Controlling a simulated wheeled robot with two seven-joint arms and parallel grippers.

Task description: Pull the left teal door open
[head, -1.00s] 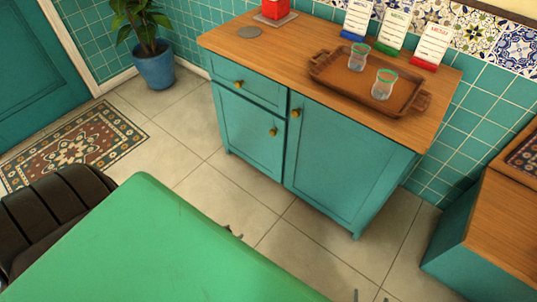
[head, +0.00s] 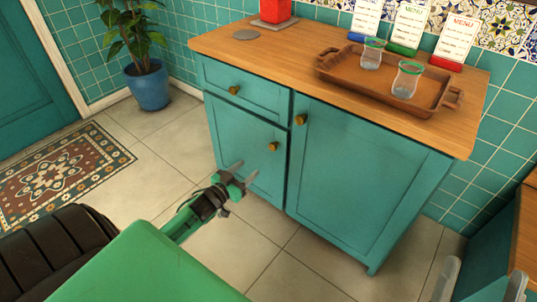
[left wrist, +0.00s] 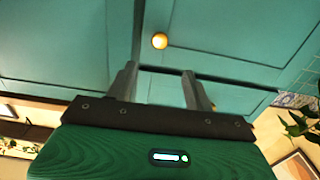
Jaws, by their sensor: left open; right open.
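The teal cabinet has a left door (head: 238,150) under a drawer (head: 255,90), with a gold knob (head: 273,146) near its upper right corner. The door looks closed. My left gripper (head: 239,178) is open and empty in front of this door, a little below and left of the knob and apart from it. In the left wrist view the gold knob (left wrist: 159,40) lies beyond the two spread fingers (left wrist: 163,85). My right gripper (head: 480,282) is open at the lower right edge, only its finger tips in view.
The larger right door (head: 350,180) has its own gold knob (head: 300,119). A wooden tray (head: 437,95) with two green-rimmed glasses stands on the cabinet top. A green surface (head: 150,265) fills the lower left. Tiled floor in front of the cabinet is clear.

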